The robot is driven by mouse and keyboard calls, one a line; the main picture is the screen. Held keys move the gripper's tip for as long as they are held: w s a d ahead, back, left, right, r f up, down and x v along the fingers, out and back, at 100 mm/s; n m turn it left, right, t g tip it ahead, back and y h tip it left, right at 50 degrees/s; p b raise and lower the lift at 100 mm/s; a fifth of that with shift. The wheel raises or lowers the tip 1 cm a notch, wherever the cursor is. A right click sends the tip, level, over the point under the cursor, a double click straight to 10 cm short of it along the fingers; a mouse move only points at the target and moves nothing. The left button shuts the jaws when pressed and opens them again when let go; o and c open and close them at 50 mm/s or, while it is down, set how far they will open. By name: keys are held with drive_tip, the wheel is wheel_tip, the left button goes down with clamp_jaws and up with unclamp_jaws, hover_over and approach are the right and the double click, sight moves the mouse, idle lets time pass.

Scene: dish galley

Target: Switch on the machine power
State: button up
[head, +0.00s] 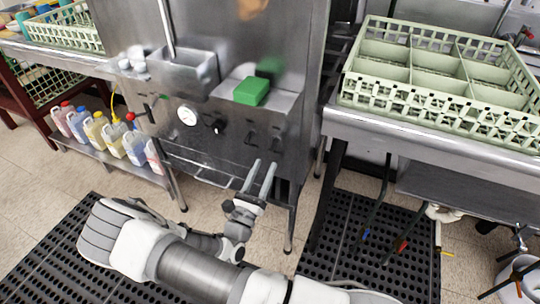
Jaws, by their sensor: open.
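The stainless steel machine (240,40) stands in the middle of the head view. Its lower front panel (232,125) carries a round white gauge (187,116), a dark knob (215,126), and two small dark switches, a left one (252,135) and a right one (276,136). The labels and switch positions are too small to read. My gripper (261,168) is open and empty, its two fingers apart and pointing up toward the panel, just below the two switches in the picture. I cannot tell whether a finger touches the panel.
A green block (251,91) lies on the machine's ledge, beside a metal box (184,75). Coloured jugs (96,131) stand on a low shelf at left. A green dish rack (430,85) sits on the right counter (430,133). Black perforated mats (370,240) cover parts of the floor.

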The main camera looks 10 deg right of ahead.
sight(274, 145)
drive_tip(key=shift+b+x, duration=0.3)
drive_tip(key=shift+x, duration=2.35)
clamp_jaws()
